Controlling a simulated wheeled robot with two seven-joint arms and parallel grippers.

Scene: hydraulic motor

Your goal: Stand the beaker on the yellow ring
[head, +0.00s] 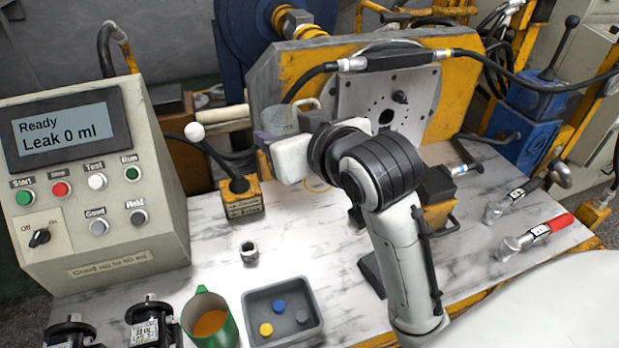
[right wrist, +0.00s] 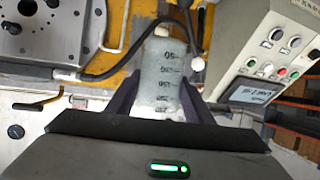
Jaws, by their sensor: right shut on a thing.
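The beaker (head: 279,119) is translucent with a pale handle. It is held off the table in front of the yellow-framed test stand. In the right wrist view, the beaker (right wrist: 162,75) with dark graduation marks sits between the two dark fingers. My right gripper (head: 272,146) is shut on it; the white gripper body hides its lower part in the head view. A bit of the yellow ring (head: 318,187) shows on the table just below and right of the gripper, mostly hidden by my arm. My left gripper is not in view.
A yellow block with a white-knobbed lever (head: 240,197) stands left of the gripper. The control panel (head: 90,180) is at left. A grey tray (head: 283,338), green jug (head: 209,322) and small metal fitting (head: 249,253) are in front. Red-handled tool (head: 535,236) lies at right.

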